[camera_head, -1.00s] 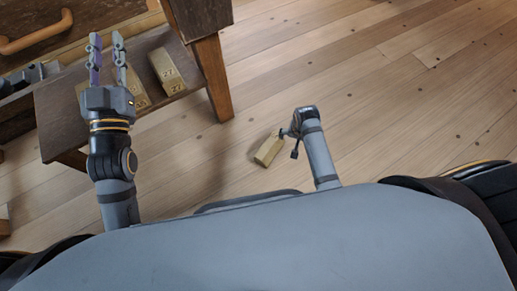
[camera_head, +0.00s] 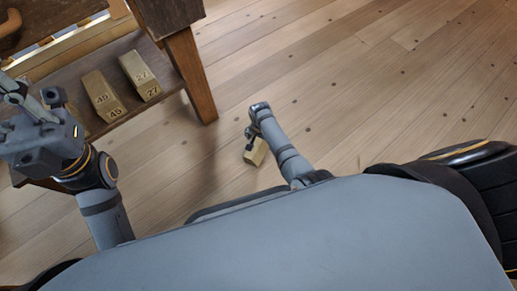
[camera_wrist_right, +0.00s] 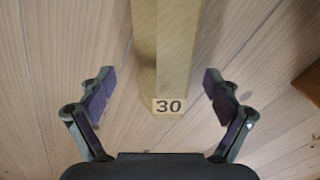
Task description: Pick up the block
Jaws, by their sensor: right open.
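A tan wooden block (camera_head: 257,152) lies on the floor, partly hidden by my right gripper (camera_head: 252,136) in the head view. In the right wrist view the block (camera_wrist_right: 172,60) runs away from the camera, with the number 30 on its near end. My right gripper (camera_wrist_right: 158,80) is open, with one finger on each side of the block and a gap on both sides. My left gripper (camera_head: 30,95) is at the left edge, away from this block. Its fingertips do not show clearly.
A wooden shelf unit (camera_head: 192,75) stands at the left. Its low shelf holds blocks marked 45 (camera_head: 103,95) and 27 (camera_head: 139,75), and part of another. Open plank floor (camera_head: 370,85) lies at the centre and right.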

